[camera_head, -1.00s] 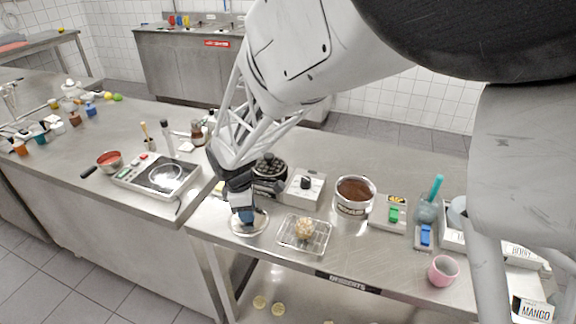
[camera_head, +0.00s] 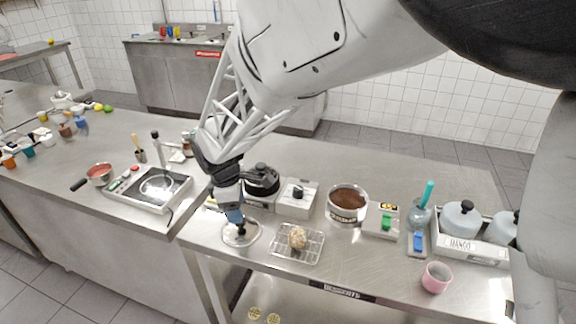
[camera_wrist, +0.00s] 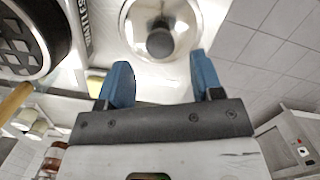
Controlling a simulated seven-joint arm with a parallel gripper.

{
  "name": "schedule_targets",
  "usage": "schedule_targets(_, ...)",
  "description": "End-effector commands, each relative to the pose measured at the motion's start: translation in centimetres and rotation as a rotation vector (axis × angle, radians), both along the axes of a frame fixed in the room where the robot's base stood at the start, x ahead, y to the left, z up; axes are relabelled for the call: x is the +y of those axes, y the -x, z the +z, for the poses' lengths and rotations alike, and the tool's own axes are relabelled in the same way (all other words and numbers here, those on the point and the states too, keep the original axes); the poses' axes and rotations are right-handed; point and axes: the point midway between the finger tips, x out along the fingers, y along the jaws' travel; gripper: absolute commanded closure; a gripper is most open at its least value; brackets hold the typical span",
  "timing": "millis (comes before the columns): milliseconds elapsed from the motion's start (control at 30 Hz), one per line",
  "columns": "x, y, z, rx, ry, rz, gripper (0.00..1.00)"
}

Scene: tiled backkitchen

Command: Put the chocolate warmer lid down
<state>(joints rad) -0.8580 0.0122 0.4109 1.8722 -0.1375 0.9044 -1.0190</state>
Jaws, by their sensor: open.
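The round, shiny lid (camera_head: 247,238) with a black knob lies flat on the front left corner of the steel bench. It also shows at the top of the wrist view (camera_wrist: 186,36), knob towards me. My gripper (camera_head: 235,215) is just above the lid, pointing down. In the wrist view its two blue fingers (camera_wrist: 162,85) are spread apart with nothing between them, and the knob shows beyond them. The chocolate warmer (camera_head: 347,213), a round steel pot with brown contents, stands uncovered to the right.
A wire rack (camera_head: 283,252) with a round nutty piece is right of the lid. A black round appliance (camera_head: 262,180) and a white box with a knob (camera_head: 298,198) stand behind. A pink cup (camera_head: 436,277) is at the right. The bench's front edge is close to the lid.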

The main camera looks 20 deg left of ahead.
Motion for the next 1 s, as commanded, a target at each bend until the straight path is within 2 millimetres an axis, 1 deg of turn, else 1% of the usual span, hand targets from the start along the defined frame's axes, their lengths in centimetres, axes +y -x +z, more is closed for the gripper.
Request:
schedule_targets(33,0.1,0.0,0.7,-0.001,-0.001,0.0,0.4)
schedule_targets(100,0.2,0.1,1.4,0.0,0.0,0.0,0.4)
schedule_targets(300,0.3,0.1,2.6,0.0,0.0,0.0,0.4)
schedule_targets(1000,0.3,0.1,2.7,0.001,0.001,0.0,0.4)
